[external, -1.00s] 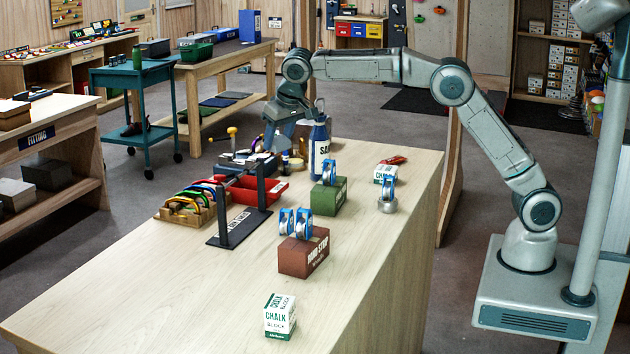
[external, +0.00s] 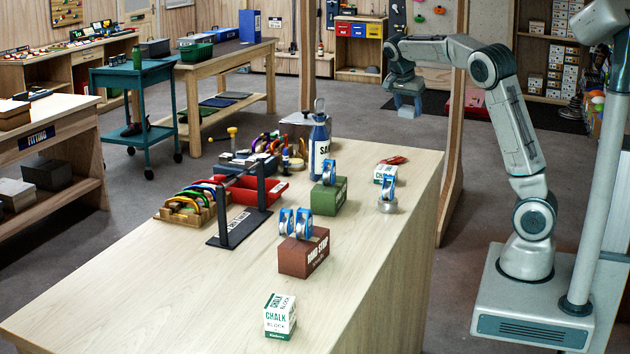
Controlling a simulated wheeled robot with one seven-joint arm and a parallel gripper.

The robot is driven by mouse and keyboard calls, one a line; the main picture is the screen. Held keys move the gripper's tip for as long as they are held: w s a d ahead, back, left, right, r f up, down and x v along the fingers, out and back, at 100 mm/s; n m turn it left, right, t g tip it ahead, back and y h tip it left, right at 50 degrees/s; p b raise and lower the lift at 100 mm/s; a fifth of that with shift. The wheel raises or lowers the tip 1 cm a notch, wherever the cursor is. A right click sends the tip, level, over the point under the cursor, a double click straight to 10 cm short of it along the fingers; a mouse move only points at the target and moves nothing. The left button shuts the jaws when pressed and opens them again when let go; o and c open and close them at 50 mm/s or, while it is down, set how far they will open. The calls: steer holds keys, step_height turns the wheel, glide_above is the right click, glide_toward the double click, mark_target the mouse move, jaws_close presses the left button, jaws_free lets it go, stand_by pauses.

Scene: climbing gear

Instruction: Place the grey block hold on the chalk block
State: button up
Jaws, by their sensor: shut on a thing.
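My gripper (external: 408,106) is high beyond the far right end of the table. It is shut on a small grey thing, seemingly the grey block hold (external: 409,112), mostly hidden by the fingers. A white and green chalk block (external: 280,316) stands at the front of the table with a clear top. A second, smaller-looking white and green block (external: 384,174) stands near the far right edge, partly behind a blue pulley; its label is too small to read. My gripper is well apart from both.
A brown box (external: 303,256) and a green box (external: 329,198) carry blue pulleys. A blue bottle (external: 320,150), a black rack (external: 240,222) and a red tray (external: 268,188) stand further back. The table's front left is clear.

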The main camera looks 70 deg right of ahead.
steer(key=s+d+m, duration=0.2)
steer(key=s+d, duration=0.1)
steer(key=s, duration=0.2)
steer(key=p, duration=0.2)
glide_above(389, 167)
steer(key=a, duration=0.2)
steer(key=shift+g, duration=0.3)
steer(key=f, duration=1.2)
steer(key=shift+w+d+f, duration=0.1)
steer(key=shift+w+d, duration=0.1)
steer(key=shift+w, duration=0.15)
steer(key=shift+f+p, duration=0.55)
steer(key=shift+f, duration=1.5)
steer(key=shift+f, duration=0.1)
steer(key=o, duration=0.5)
steer(key=shift+f, duration=0.1)
steer(key=o, duration=0.5)
steer(key=shift+c, duration=0.2)
